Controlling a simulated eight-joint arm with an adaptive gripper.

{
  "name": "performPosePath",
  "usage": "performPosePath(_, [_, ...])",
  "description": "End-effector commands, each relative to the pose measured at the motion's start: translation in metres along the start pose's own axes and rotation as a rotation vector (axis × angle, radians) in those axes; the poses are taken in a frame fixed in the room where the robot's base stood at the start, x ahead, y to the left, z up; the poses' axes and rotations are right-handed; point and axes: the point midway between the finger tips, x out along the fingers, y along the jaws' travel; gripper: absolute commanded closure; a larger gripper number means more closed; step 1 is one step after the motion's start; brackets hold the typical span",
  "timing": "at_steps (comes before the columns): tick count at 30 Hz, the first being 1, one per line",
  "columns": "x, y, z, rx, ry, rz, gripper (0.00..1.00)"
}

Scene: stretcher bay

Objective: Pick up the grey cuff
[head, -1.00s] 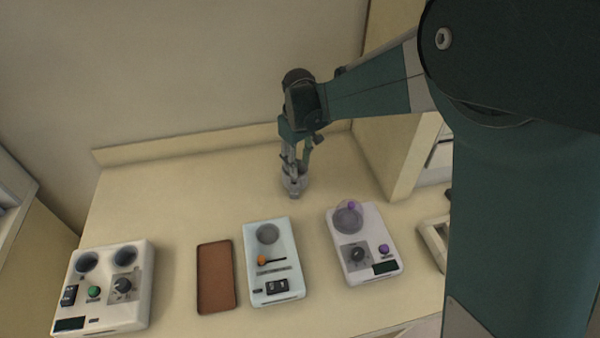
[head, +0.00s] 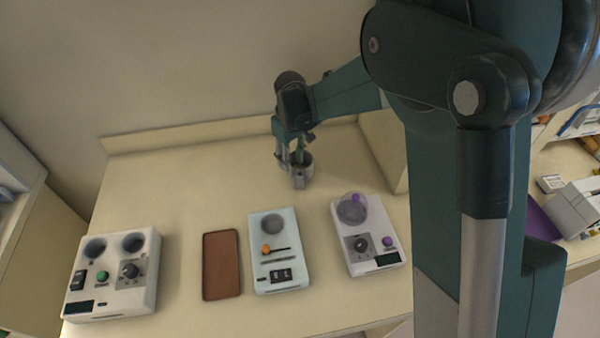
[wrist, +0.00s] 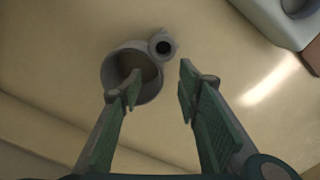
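The grey cuff (wrist: 112,72) is an open ring with a small tube on its side, standing on the beige counter. In the head view the cuff (head: 302,176) is near the back right of the counter, partly hidden by my gripper (head: 291,160). In the wrist view my gripper (wrist: 160,84) is open. Its left fingertip overlaps the ring's opening and its right fingertip is outside the ring, so the near wall of the cuff lies between them in the picture. I cannot tell whether the fingers are below the rim or touch it.
In front on the counter (head: 180,190) are a white two-well device (head: 140,292), a brown tray (head: 221,265), a pale blue device (head: 268,222) and a white device with a clear dome (head: 378,228). The counter left of the cuff is clear; a raised panel stands to its right.

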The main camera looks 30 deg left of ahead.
Motion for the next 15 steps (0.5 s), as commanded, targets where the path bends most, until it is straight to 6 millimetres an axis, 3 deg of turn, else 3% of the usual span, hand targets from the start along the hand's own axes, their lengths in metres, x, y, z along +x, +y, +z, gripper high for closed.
performPosePath(15, [0.0091, 0.0000, -0.0003, 0.000, 0.000, 0.000, 0.67])
